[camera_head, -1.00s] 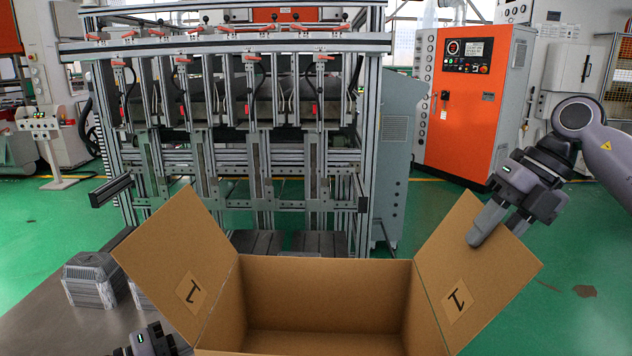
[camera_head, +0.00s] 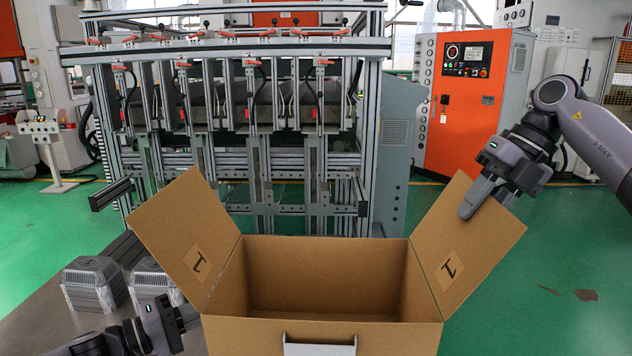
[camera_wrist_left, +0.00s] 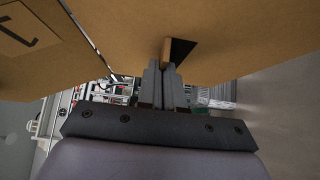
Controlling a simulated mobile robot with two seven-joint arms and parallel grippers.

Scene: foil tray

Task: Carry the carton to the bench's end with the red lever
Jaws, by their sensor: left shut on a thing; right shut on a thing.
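The open, empty-looking cardboard carton (camera_head: 320,334) is at the bottom middle of the head view, its side flaps spread. My right gripper (camera_head: 470,207) is shut on the upper edge of its right flap. My left gripper (camera_head: 185,318) is at the carton's left side, partly cut off by the frame. In the left wrist view the left fingers (camera_wrist_left: 166,72) are shut on the carton (camera_wrist_left: 240,35) beside a dark slot in its wall. The grey bench (camera_head: 40,315) shows at the lower left. I cannot make out a red lever on its visible part.
Grey ribbed stacks (camera_head: 94,284) stand on the bench left of the carton. A metal frame machine (camera_head: 260,160) with red-handled clamps stands behind. An orange cabinet (camera_head: 463,105) is at the back right. Green floor (camera_head: 540,270) is open on the right.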

